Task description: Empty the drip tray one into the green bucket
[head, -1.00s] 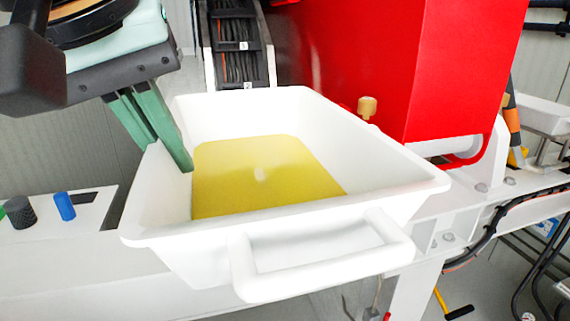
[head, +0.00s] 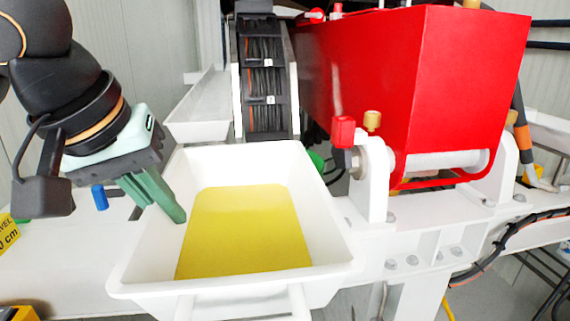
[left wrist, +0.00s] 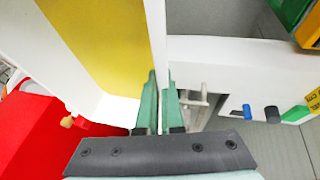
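The white drip tray (head: 335,235) stands in the middle of the head view, with a flat pool of yellow liquid (head: 245,235) in it. Its handle (head: 245,305) faces me and is cut off at the bottom edge. My left gripper (head: 178,212) is shut on the tray's left wall, one green finger inside and the other outside. The left wrist view shows this wall between the two fingers (left wrist: 161,100). I cannot tell whether the tray is lifted clear of its support. My right gripper is not in view. I cannot identify the green bucket surely.
A red pump housing (head: 420,80) and a white bracket (head: 372,180) stand right of the tray. A black cable chain (head: 265,90) runs behind it. A blue knob (head: 100,197) is on the white frame at left. A green and yellow object (left wrist: 295,18) shows in the left wrist view.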

